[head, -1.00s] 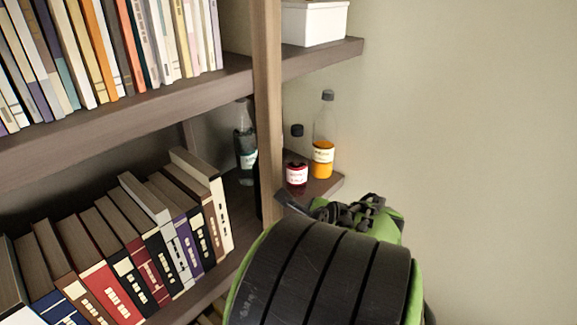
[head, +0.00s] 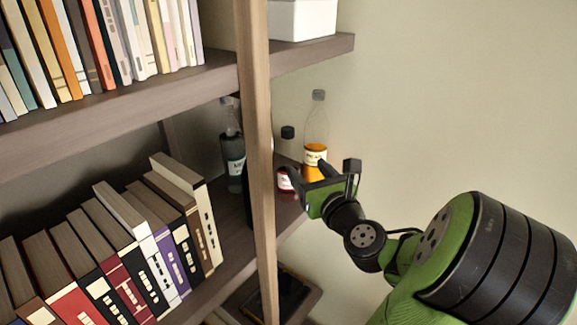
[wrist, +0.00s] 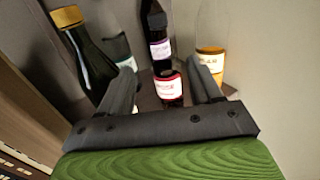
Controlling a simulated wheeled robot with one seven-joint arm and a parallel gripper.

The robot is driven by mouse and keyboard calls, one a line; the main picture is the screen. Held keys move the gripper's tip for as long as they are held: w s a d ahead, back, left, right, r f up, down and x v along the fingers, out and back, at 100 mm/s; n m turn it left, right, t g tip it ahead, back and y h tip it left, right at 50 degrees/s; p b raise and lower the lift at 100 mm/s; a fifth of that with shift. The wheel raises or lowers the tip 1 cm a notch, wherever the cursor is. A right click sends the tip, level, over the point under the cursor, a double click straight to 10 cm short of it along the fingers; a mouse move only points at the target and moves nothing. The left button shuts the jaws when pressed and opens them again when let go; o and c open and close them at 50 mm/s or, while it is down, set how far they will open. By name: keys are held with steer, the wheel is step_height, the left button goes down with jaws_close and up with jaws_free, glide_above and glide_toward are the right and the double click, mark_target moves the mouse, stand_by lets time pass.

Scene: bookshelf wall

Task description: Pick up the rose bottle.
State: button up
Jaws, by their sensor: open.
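The rose bottle (head: 285,180) looks like the small one with red liquid, a pale-and-red label and a dark cap. It stands on the lower shelf beyond the post, partly hidden by the post and my gripper. In the wrist view the rose bottle (wrist: 171,89) shows between the fingers, ahead of them. My gripper (head: 322,175) is open and empty, in front of the shelf's right end. In the wrist view my gripper (wrist: 163,72) has its two fingers spread apart, left and right of the red bottle's image. I cannot tell how deep the gap is.
A clear bottle with orange liquid (head: 315,150) stands close behind my gripper. Books (head: 130,245) fill the left; wall space right is clear.

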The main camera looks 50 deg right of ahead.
mark_target(290, 147)
steer(key=p+x, duration=1)
steer(key=x, duration=0.2)
steer(key=shift+w+d+p, duration=0.25)
steer(key=shift+p, duration=0.15)
steer(key=shift+w+d+f, duration=0.15)
steer(key=shift+w+f, duration=0.05)
steer(key=shift+w, duration=0.05)
steer(key=shift+s, duration=0.15)
steer(key=shift+c, duration=1.1)
jaws_close()
